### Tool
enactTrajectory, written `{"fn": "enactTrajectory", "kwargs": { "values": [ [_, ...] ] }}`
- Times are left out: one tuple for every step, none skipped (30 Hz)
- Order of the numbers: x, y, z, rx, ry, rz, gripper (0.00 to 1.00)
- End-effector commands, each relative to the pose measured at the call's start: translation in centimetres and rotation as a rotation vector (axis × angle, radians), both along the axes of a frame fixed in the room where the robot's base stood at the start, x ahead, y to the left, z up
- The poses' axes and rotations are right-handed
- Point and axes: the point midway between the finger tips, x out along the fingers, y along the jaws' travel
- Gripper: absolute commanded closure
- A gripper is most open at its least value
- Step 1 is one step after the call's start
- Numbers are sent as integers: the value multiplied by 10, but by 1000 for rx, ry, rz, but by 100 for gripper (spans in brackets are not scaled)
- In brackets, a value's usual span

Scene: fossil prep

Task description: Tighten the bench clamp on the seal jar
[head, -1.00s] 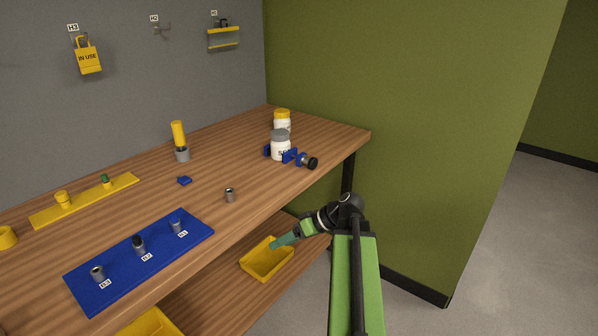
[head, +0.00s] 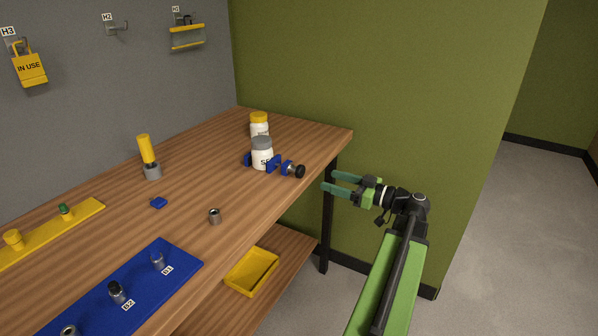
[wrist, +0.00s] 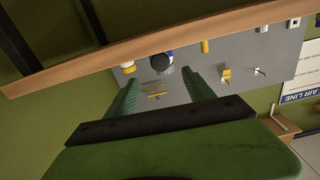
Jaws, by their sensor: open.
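The seal jar (head: 262,155) is white with a grey lid and stands near the right end of the wooden bench. The blue bench clamp (head: 278,164) is at the jar's base, with a black knob (head: 300,171) at its right end, toward the bench edge. My gripper (head: 328,182) is open and empty, off the bench's right edge, apart from the knob. In the wrist view, the black round knob (wrist: 162,62) shows beyond and between the two green fingers (wrist: 160,88), with blue behind it. Most of the clamp is hidden in that view.
A second white jar with a yellow lid (head: 259,124) stands behind the seal jar. The bench edge (head: 318,157) and a black leg (head: 326,225) are close to my gripper. A yellow bin (head: 252,270) is on the lower shelf.

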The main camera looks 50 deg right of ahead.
Motion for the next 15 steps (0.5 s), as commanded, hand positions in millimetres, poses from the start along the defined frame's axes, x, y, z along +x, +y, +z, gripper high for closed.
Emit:
{"fn": "enactTrajectory", "kwargs": {
  "values": [
    [14,4,0,0,0,4,38],
    [21,6,0,0,1,5,38],
    [31,9,0,0,1,4,38],
    [39,11,0,1,1,5,38],
    [46,12,0,1,1,4,38],
    [56,15,0,1,1,4,38],
    [63,16,0,1,1,4,38],
    [70,18,0,1,1,3,38],
    [78,20,0,1,1,3,38],
    [85,21,0,1,1,2,38],
    [90,23,0,1,1,3,38],
    [97,24,0,1,1,2,38],
    [101,25,0,1,1,1,38],
    [105,26,0,1,1,2,38],
    [109,27,0,1,1,1,38]
  ]
}}
